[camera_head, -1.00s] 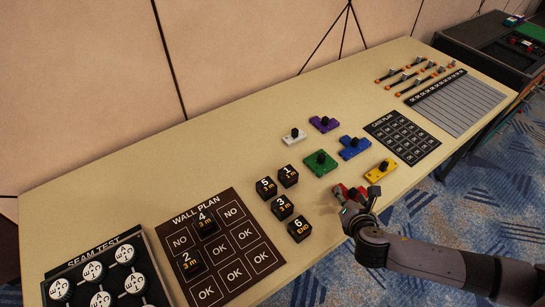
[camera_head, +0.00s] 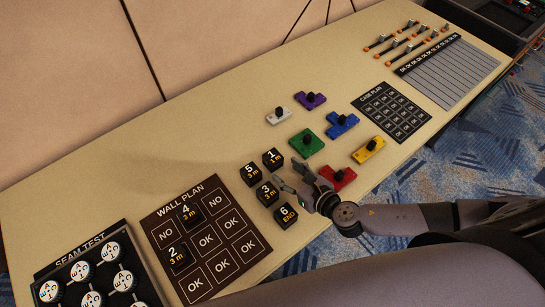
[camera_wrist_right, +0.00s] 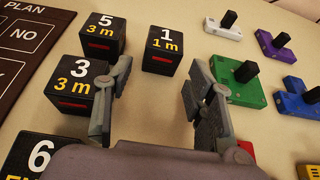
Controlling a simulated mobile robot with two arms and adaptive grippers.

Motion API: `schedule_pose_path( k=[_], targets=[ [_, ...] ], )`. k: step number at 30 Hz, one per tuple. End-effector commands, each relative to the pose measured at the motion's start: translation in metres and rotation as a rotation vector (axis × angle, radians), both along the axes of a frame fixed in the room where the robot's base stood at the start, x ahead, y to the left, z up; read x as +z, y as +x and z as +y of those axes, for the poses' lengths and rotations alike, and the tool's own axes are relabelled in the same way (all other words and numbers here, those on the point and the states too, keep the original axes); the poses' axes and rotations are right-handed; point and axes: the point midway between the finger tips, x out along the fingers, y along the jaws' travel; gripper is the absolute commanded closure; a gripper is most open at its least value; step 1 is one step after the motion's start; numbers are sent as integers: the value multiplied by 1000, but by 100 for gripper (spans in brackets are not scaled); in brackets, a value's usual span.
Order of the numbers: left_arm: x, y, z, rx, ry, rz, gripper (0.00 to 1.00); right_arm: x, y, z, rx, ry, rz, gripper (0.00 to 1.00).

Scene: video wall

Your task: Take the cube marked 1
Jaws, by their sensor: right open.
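The black cube marked 1 (camera_head: 273,160) stands on the table at the back right of a group of cubes. In the right wrist view it (camera_wrist_right: 163,50) sits beyond the gap between my fingers, untouched. My right gripper (camera_head: 290,178) is open and empty, in front of this cube; its spread fingers also show in the right wrist view (camera_wrist_right: 158,82). The left finger overlaps the edge of the cube marked 3 (camera_wrist_right: 76,82); I cannot tell whether they touch. My left gripper is out of view.
The cubes marked 5 (camera_head: 251,174), 3 (camera_head: 267,193) and 6 (camera_head: 287,215) stand close by. The green piece (camera_head: 306,143) and red piece (camera_head: 337,177) lie to the right. The wall plan board (camera_head: 204,263) holds cubes 4 and 2. Bare table lies behind cube 1.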

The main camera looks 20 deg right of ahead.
Motion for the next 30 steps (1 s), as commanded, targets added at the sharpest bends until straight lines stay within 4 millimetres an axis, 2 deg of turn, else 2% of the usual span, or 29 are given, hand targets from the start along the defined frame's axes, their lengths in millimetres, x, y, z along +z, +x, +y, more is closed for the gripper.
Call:
schedule_pose_path(
  k=[3,11,16,19,29,30],
  targets=[
    [2,1,0,0,0,-1,60,-7,17,6,0,1,0,50],
    [6,2,0,0,-1,-3,60,-10,34,11,-2,2,0,50],
    [15,3,-1,0,-1,-3,60,-10,61,18,-2,0,-2,50],
    [12,3,-1,0,-2,-4,60,-19,70,22,-2,1,0,50],
    [12,4,-2,1,-3,-5,60,-22,76,23,-2,1,2,50],
    [12,4,-2,1,-3,-5,60,-22,76,23,-2,1,2,53]
  ],
)
